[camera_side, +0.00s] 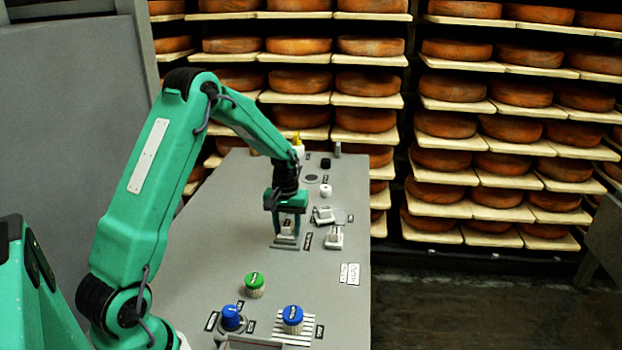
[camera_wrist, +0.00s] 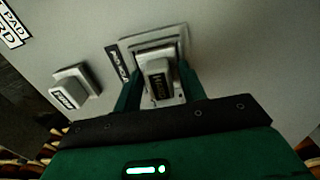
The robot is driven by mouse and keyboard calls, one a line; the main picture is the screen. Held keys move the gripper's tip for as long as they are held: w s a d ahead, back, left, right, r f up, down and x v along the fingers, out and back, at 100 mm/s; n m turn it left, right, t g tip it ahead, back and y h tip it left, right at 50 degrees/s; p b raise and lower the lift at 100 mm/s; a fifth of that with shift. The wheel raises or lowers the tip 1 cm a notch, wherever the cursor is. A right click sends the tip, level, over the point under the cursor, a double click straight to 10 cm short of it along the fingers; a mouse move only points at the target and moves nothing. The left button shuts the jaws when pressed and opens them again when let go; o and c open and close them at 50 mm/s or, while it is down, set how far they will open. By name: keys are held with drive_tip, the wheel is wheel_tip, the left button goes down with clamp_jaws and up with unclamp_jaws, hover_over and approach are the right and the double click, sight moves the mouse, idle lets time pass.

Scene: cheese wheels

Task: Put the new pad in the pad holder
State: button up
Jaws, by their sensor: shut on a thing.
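My gripper (camera_side: 287,216) is low over the middle of the grey table, pointing down. In the wrist view my gripper (camera_wrist: 158,80) has one green finger on each side of a light grey pad (camera_wrist: 156,66) with a dark label, and is shut on it. The label is too blurred to read surely. The pad is at a pale square holder (camera_wrist: 150,44), which shows in the side view as a plate (camera_side: 286,243) below my gripper. Whether the pad is seated in it or just above it, I cannot tell. A second labelled pad (camera_wrist: 66,94) sits to the left in the wrist view.
Two small pale blocks (camera_side: 324,214) (camera_side: 334,238) lie right of my gripper. A green-topped knob (camera_side: 254,282) and two blue-topped ones (camera_side: 231,316) (camera_side: 292,315) stand nearer the camera. A white cylinder (camera_side: 326,191) and a yellow-topped bottle (camera_side: 298,144) stand farther back. Cheese shelves line the background.

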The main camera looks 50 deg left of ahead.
sight(288, 224)
drive_tip(key=shift+f, duration=0.25)
drive_tip(key=shift+f, duration=0.35)
drive_tip(key=o, duration=0.9)
drive_tip(key=shift+o, duration=0.4)
wheel_tip(288, 224, up, 13)
drive_tip(key=shift+r, duration=0.2)
drive_tip(key=s+d+r+m+t, duration=0.3)
drive_tip(key=s+d+r+m, duration=0.1)
drive_tip(key=s+d+r, duration=0.7)
drive_tip(key=s+d+m+t, duration=0.2)
drive_tip(key=s+d+m, duration=0.3)
drive_tip(key=s+d, duration=0.3)
drive_tip(key=shift+s+d+f+t, duration=0.3)
drive_tip(key=shift+s+d, duration=0.1)
drive_tip(key=shift+s, duration=0.8)
